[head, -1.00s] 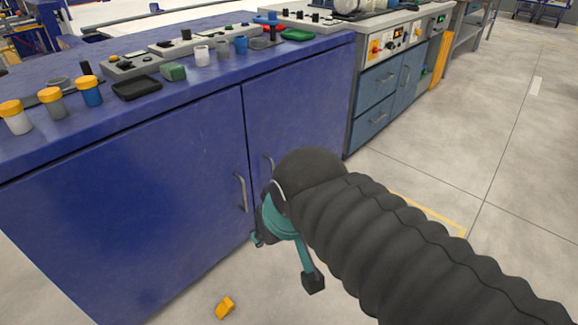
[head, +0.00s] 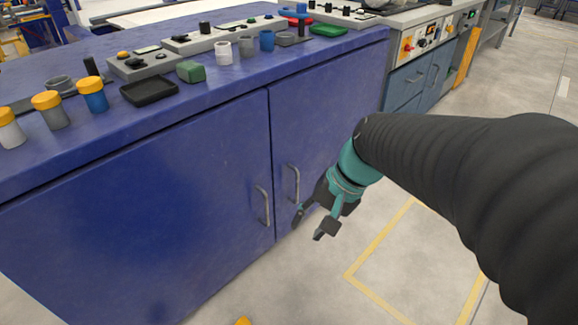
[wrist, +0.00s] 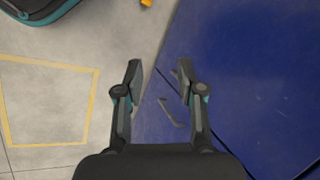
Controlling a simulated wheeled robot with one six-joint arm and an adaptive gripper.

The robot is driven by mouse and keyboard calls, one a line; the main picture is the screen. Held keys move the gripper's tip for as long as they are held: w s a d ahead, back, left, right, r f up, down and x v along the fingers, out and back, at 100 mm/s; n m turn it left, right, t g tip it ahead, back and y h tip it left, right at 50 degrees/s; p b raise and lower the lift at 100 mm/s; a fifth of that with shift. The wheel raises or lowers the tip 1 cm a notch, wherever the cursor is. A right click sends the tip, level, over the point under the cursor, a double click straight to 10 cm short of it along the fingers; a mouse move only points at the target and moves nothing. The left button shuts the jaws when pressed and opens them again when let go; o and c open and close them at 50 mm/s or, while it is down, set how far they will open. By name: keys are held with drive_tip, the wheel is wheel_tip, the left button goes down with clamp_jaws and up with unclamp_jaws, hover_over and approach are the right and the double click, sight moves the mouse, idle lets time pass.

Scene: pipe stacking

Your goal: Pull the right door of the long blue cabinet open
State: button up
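The long blue cabinet (head: 60,125) has its left door (head: 150,190) and right door (head: 320,110) both shut. The right door's grey bar handle (head: 293,183) stands upright beside the door seam, next to the left door's handle (head: 263,206). My gripper (head: 310,224) is open and empty, low in front of the right door, right of and below its handle. In the wrist view my open fingers (wrist: 158,76) point along the cabinet front. A grey handle (wrist: 173,113) appears between them, apparently the right door's, with no clear contact.
Cups, jars, trays and control boxes stand on the cabinet top. A grey-topped bench with blue drawers (head: 405,85) adjoins on the right. A yellow piece (head: 243,321) lies on the floor. Yellow floor tape (head: 380,240) marks open floor to the right.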

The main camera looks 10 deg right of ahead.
drive_tip(key=w+d+f+m+t+y+b, duration=0.1)
drive_tip(key=w+f+m+y, duration=0.35)
drive_tip(key=w, duration=0.25)
drive_tip(key=w+f+m+y+b, duration=0.1)
drive_tip(key=w+f+m+y, duration=0.2)
drive_tip(key=w+f+m, duration=0.3)
drive_tip(key=w+d+f+m+t+b, duration=0.2)
drive_tip(key=w+d+f+m+t, duration=0.85)
drive_tip(key=w+d+f, duration=0.2)
hover_over(297, 201)
drive_tip(key=shift+w+f+g+y, duration=0.25)
drive_tip(key=shift+w+f+y, duration=0.1)
drive_tip(key=shift+f+y, duration=0.1)
clamp_jaws()
